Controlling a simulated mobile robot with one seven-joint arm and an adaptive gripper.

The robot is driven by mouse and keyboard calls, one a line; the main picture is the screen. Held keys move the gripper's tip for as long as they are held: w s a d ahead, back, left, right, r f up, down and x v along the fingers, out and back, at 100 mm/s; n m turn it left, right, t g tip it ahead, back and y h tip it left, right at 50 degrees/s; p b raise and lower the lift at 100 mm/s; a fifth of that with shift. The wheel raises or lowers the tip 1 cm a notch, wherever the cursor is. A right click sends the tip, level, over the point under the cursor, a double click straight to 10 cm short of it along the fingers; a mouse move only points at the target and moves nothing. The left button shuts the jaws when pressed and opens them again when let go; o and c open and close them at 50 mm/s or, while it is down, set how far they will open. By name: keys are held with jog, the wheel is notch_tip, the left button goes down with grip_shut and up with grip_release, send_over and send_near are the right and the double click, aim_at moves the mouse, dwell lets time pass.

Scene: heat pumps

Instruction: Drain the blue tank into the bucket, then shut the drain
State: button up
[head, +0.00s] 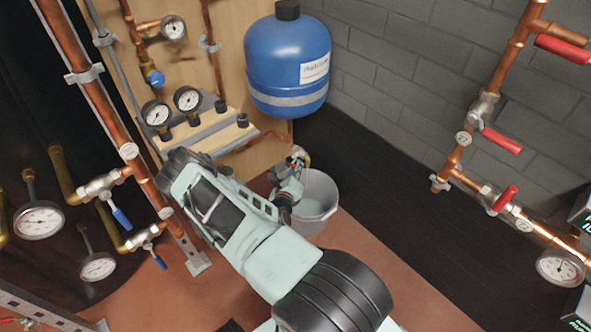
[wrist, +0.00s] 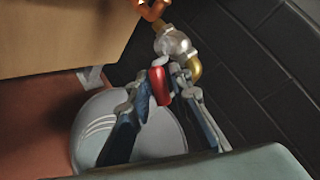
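The blue tank (head: 288,62) hangs on the wooden panel at the top middle of the head view. Below it, the drain valve (wrist: 174,44) has a brass spout and a red handle (wrist: 160,84). The grey-white bucket (head: 318,200) stands on the floor under the valve. It also shows behind my fingers in the wrist view (wrist: 88,130). My gripper (wrist: 163,86) has a fingertip against each side of the red handle and looks shut on it. In the head view my gripper (head: 290,180) partly hides the valve and bucket. No water stream can be made out.
Gauges (head: 187,98) and pipework sit on the panel left of the tank. Copper pipes with red levers (head: 502,141) stand at the right, and blue-levered valves (head: 122,217) at the left. A grey block wall (head: 400,90) is behind. The red-brown floor (head: 370,270) is clear right of my arm.

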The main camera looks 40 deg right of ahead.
grip_shut()
jog(key=r+n+g+p, duration=0.1)
jog(key=p, duration=0.2)
jog(key=shift+s+r+y, duration=0.1)
jog(key=shift+y, duration=0.2)
jog(key=shift+s+r+n+g+p, duration=0.1)
jog(key=shift+r+n+g+p, duration=0.3)
jog(key=shift+p, duration=0.5)
jog(key=shift+s+f+n+g+p, duration=0.2)
jog(key=shift+n+g+p, duration=0.2)
jog(key=shift+g, duration=0.2)
jog(key=shift+o, duration=2.1)
grip_release()
jog(key=shift+w, duration=0.1)
jog(key=v, duration=1.2)
jog(key=shift+r, duration=0.15)
jog(key=shift+d, duration=0.1)
